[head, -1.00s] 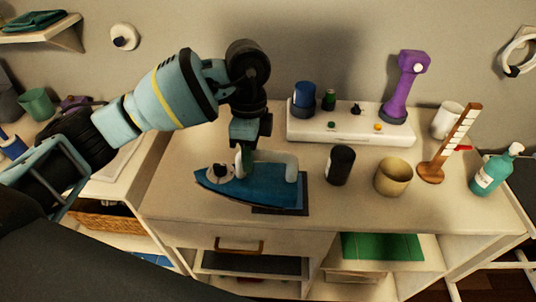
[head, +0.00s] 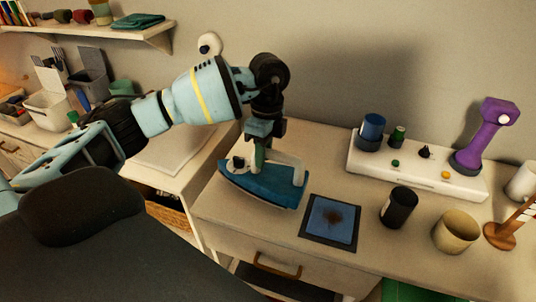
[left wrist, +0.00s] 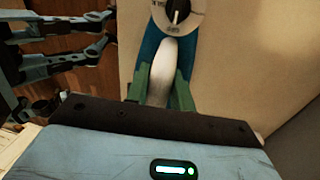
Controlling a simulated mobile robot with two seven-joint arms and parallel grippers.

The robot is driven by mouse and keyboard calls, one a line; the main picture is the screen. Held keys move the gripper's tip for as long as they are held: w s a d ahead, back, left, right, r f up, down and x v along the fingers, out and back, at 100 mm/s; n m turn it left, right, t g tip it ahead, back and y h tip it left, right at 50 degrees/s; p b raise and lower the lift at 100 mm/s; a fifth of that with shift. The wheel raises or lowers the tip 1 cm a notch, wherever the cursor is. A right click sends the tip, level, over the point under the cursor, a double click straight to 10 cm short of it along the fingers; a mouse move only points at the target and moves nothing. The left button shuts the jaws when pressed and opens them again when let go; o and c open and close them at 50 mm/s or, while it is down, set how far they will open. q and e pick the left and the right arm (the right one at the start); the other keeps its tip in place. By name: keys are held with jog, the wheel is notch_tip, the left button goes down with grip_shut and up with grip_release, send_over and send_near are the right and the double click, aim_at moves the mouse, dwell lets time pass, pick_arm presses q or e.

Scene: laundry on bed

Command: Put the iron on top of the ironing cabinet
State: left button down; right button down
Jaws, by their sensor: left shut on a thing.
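The iron (head: 258,188) has a blue body, a white handle and a dial. My left gripper (head: 258,160) is shut on its handle. In the left wrist view, the green fingers (left wrist: 163,92) sit on both sides of the white handle (left wrist: 160,72), and the dial (left wrist: 177,14) is just beyond. The iron is over the left part of the light cabinet top (head: 232,222), left of a dark-framed blue pad (head: 345,232) with a brown mark. I cannot tell how far above the surface it is.
A lower cabinet with a pale flat top (head: 178,148) adjoins on the left; I cannot tell which cabinet is for ironing. A white tray (head: 415,180), black cup (head: 398,208), beige cup (head: 456,232) and purple device (head: 487,135) stand on the right. A shelf (head: 105,33) hangs above left.

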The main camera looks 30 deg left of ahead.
aim_at(264, 172)
pick_arm(q)
jog(key=shift+f, duration=1.6)
jog(key=c, duration=1.2)
grip_release()
jog(key=shift+f, duration=0.15)
jog(key=r, duration=0.4)
jog(key=w+r, duration=0.1)
jog(key=r, duration=0.7)
jog(key=shift+w+a, duration=0.1)
jog(key=shift+w, duration=0.25)
